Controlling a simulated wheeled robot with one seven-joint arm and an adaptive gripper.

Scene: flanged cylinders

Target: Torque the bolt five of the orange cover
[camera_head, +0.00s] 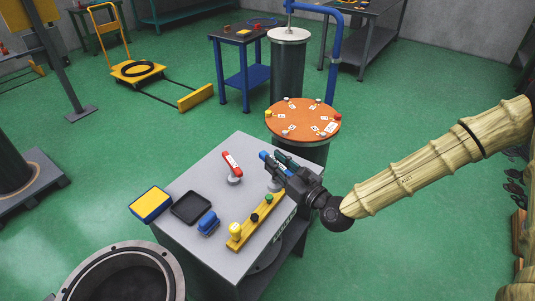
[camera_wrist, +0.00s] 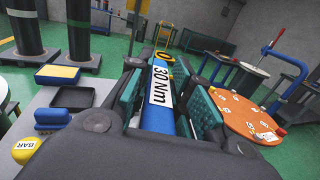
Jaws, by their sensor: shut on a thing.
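The orange cover (camera_head: 303,113) lies flat on top of a dark flanged cylinder. Several bolts with coloured heads and white number cards sit around it; the numbers are too small to read, so I cannot tell which is bolt five. It also shows at the right in the wrist view (camera_wrist: 236,108). My gripper (camera_head: 280,163) is above the grey bench, left of and nearer than the cover. It is shut on a blue tool (camera_wrist: 159,88) marked "30 Nm", which lies between the green finger pads (camera_wrist: 165,100). The tool is apart from the cover.
The grey bench (camera_head: 190,180) holds a red-handled tool (camera_head: 232,164) on a stand, a yellow box, a black tray (camera_head: 190,207), a blue brush-like object (camera_head: 208,223) and a yellow rack (camera_head: 256,221) with coloured knobs. A blue post (camera_head: 333,60) rises behind the cover. Green floor is clear at right.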

